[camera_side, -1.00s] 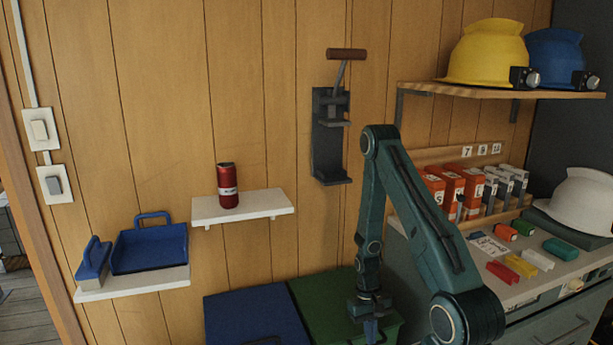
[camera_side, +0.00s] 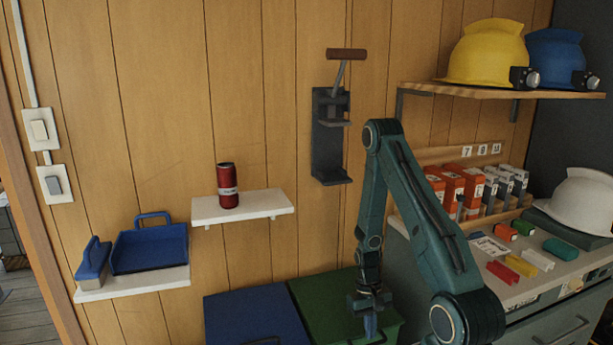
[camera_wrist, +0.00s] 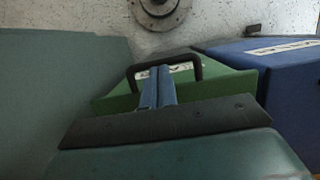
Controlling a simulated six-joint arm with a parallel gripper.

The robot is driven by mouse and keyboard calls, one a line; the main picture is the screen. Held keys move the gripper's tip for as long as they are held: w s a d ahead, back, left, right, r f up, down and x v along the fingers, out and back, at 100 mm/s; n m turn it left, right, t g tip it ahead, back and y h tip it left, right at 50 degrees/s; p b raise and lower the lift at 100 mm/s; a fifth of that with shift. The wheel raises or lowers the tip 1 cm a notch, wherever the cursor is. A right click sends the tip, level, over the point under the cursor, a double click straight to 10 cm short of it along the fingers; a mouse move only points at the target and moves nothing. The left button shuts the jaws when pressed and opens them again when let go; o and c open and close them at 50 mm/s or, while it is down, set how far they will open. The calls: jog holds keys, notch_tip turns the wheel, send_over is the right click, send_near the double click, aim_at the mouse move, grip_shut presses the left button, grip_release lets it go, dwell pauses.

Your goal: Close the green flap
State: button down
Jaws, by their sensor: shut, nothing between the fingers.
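The green flap (camera_side: 325,305) is the top of a bin low against the wall, beside a blue one. Its surface looks nearly level with the blue lid; I cannot tell whether it is fully down. In the wrist view the green flap (camera_wrist: 215,86) shows partly, with a black handle (camera_wrist: 199,66) near its far edge and a pale label behind. My gripper (camera_side: 370,333) is shut and empty, pointing down over the green flap. Its blue fingers (camera_wrist: 158,75) lie across the handle in the wrist view; I cannot tell whether they touch. My wrist hides the flap's near part.
A blue lid (camera_side: 255,320) adjoins the flap on the left. Above are a white shelf (camera_side: 260,205) with a red can (camera_side: 228,185) and a wall-mounted dark press (camera_side: 330,140). A drawer cabinet (camera_side: 545,325) with small items stands close on the right.

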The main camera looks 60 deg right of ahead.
jog(key=v, duration=1.2)
jog(key=shift+s+a+r, duration=0.15)
jog(key=shift+s+a, duration=0.05)
jog(key=shift+a, duration=0.1)
jog(key=w+a+r+n+t+h, duration=0.1)
jog(key=w+a+r+n, duration=0.15)
jog(key=a+r, duration=0.4)
jog(key=w+a+r+n+t+h, duration=0.2)
jog(key=w+a+r, duration=0.15)
jog(key=r, duration=0.65)
jog(key=s+a+r+n+t, duration=0.4)
jog(key=s+a+r, duration=0.4)
jog(key=a, duration=0.5)
jog(key=shift+r+t+y, duration=0.3)
jog(key=shift+r+y, duration=0.1)
jog(key=shift+r, duration=0.65)
jog(key=shift+n, duration=0.25)
